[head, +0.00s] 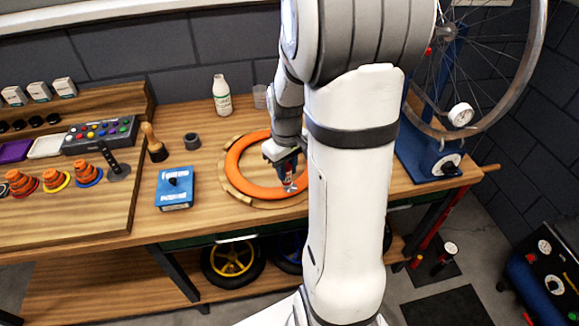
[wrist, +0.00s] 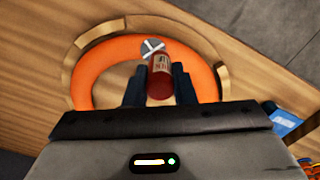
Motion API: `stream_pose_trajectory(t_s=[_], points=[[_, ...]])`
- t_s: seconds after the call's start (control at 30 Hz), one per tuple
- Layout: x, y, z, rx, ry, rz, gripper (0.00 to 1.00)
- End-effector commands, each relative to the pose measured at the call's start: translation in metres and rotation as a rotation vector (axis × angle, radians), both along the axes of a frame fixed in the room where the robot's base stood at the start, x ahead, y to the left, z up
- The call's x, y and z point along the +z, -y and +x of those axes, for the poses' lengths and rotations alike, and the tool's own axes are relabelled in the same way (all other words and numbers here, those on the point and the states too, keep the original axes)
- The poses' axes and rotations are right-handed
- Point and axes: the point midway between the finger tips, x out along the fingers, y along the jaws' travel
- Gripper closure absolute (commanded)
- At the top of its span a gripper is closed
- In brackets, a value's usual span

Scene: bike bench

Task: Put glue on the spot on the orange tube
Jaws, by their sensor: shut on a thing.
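The orange tube (head: 238,180) lies as a ring in a round wooden holder (head: 232,195) on the bench. The tube also shows in the wrist view (wrist: 100,68). A grey round spot with a white cross (wrist: 152,47) is on the tube. My gripper (wrist: 159,84) is shut on a small red glue bottle with a pale label (wrist: 160,66). In the head view the gripper (head: 285,160) is over the right part of the ring, with the bottle (head: 287,175) pointing down close to the spot (head: 290,188). I cannot tell if its tip touches the spot.
A blue box (head: 174,188) and a dark grey ring (head: 192,140) are left of the holder. A white bottle (head: 221,95) stands behind. A wheel stand (head: 430,160) is at the right. My arm hides part of the bench.

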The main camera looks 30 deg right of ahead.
Motion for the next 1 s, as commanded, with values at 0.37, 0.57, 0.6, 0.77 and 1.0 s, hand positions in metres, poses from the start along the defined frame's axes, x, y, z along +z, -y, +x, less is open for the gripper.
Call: stream_pose_trajectory(t_s=[0.37,0.57,0.6,0.77,1.0], points=[[0.0,0.008,0.0,-0.001,0.001,0.0,0.98],[-0.001,0.017,0.0,-0.001,0.001,0.0,0.98],[-0.001,0.018,0.0,-0.001,0.001,0.0,0.98],[-0.001,0.02,0.0,0.0,0.0,0.0,0.98],[0.0,0.02,-0.001,0.001,0.0,0.0,0.98]])
